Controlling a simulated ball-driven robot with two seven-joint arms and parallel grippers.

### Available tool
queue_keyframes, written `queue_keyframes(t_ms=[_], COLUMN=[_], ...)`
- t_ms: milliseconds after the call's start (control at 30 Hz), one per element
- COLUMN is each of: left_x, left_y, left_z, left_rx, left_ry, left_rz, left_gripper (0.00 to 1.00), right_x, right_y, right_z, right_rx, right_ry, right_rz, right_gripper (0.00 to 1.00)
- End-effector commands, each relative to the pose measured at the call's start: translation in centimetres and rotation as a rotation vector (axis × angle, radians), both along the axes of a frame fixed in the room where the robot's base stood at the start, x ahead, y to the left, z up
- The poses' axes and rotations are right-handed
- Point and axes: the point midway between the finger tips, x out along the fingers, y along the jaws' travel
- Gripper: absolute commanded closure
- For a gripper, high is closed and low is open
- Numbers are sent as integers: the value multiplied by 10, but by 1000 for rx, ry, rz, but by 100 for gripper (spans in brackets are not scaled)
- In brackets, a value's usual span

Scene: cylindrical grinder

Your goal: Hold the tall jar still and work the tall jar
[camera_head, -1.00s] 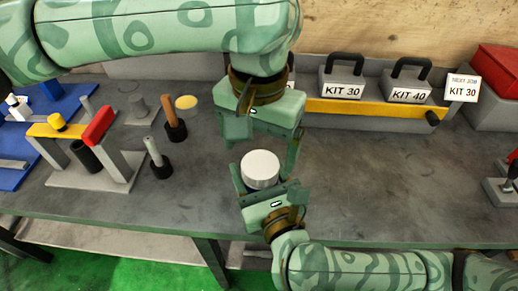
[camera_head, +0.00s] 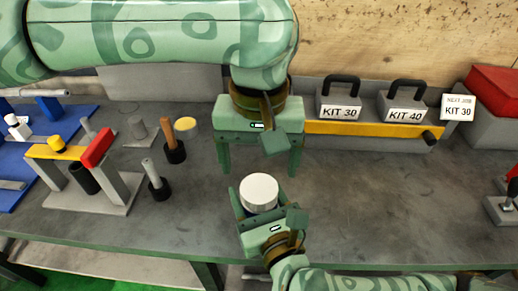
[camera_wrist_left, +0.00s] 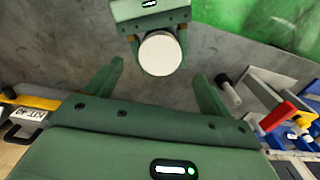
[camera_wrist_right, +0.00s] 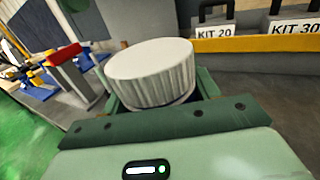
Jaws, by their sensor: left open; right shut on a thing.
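The tall jar (camera_head: 259,194) shows mainly as its round white ribbed lid, near the middle of the bench's front half. My right gripper (camera_head: 257,208) comes from the front and is shut on the jar below the lid. The lid (camera_wrist_right: 152,72) fills the middle of the right wrist view, and the jar body below is mostly hidden by the fingers. My left gripper (camera_head: 259,160) is open and empty, its fingers pointing down, behind the jar and apart from it. In the left wrist view the lid (camera_wrist_left: 160,53) lies beyond the open fingers, held in my right gripper.
Kit boxes (camera_head: 339,100) stand along a yellow-edged rack (camera_head: 362,131) at the back. A stand with a red block (camera_head: 97,148) and several upright pins (camera_head: 155,178) is at left. A red bin (camera_head: 497,90) is at back right.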

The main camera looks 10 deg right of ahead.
Motion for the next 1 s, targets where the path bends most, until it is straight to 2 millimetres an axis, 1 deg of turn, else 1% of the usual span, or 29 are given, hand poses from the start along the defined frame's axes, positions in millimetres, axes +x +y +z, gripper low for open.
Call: queue_keyframes(t_ms=[33,200,333,500,767,867,900,933,1000], left_x=[-1,-1,0,0,0,0,0,0,0], left_y=[0,0,0,0,0,0,0,0,0], left_z=[-9,-36,-50,-59,-60,-60,-60,-60,-60], left_rx=[0,1,0,0,0,0,0,0,0], left_ry=[4,4,2,-1,-1,-1,-1,-1,-1], left_rz=[-1,-1,0,0,0,-1,-1,-1,-1], left_gripper=[18,18,18,18,18,43,54,63,64], right_x=[0,0,0,0,0,0,0,0,0], right_y=[0,0,0,0,0,0,0,0,0], right_z=[1,1,1,1,1,1,1,1,1], right_rx=[0,0,0,0,0,0,0,0,0], right_ry=[-2,-2,-2,-2,-2,-2,-2,-2,-2], right_rz=[0,0,0,0,0,0,0,0,0], right_gripper=[100,100,100,100,100,100,100,100,100])
